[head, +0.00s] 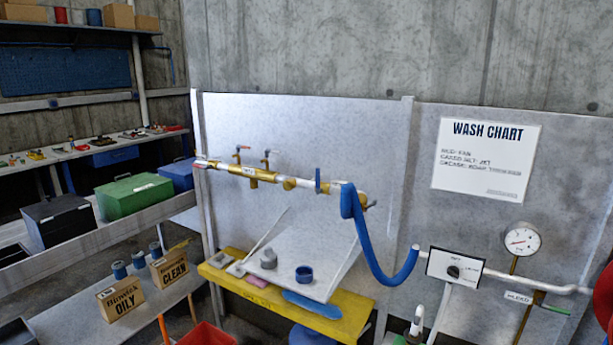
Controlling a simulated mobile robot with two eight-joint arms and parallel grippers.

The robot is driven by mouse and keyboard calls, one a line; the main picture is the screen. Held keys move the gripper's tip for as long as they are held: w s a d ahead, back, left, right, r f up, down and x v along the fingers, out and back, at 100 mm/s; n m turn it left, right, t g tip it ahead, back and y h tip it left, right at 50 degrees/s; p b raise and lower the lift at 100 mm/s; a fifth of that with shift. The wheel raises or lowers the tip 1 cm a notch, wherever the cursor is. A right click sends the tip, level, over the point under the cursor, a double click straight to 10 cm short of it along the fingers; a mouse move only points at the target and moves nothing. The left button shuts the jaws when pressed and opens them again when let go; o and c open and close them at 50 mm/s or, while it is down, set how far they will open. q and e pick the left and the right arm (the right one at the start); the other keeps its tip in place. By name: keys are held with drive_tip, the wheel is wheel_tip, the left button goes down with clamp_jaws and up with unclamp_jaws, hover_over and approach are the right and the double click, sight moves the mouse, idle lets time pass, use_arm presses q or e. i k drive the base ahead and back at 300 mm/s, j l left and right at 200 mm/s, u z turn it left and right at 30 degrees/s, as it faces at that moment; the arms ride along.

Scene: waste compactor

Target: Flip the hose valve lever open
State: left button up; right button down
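A pipe (295,183) with brass fittings runs across the grey splash panel. A blue hose (372,255) hangs in a loop from the pipe's right end. A small dark lever (371,204) sticks out beside the hose's top end; I cannot tell its exact position. A flat blue handle (317,181) stands upright on the pipe left of the hose. Two small valves with short handles, one on the left (238,153) and one on the right (267,158), rise from the pipe further left.
A yellow bench (345,317) with a tilted white board stands below the pipe. A control box (455,268) and gauge (522,239) are at right. A white-and-green object (415,325) is cut off at the bottom. A red bin (207,335) stands bottom left.

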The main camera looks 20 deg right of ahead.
sight(318, 190)
drive_tip(key=i, duration=0.6)
drive_tip(key=i+j+z, duration=0.1)
drive_tip(key=i, duration=0.45)
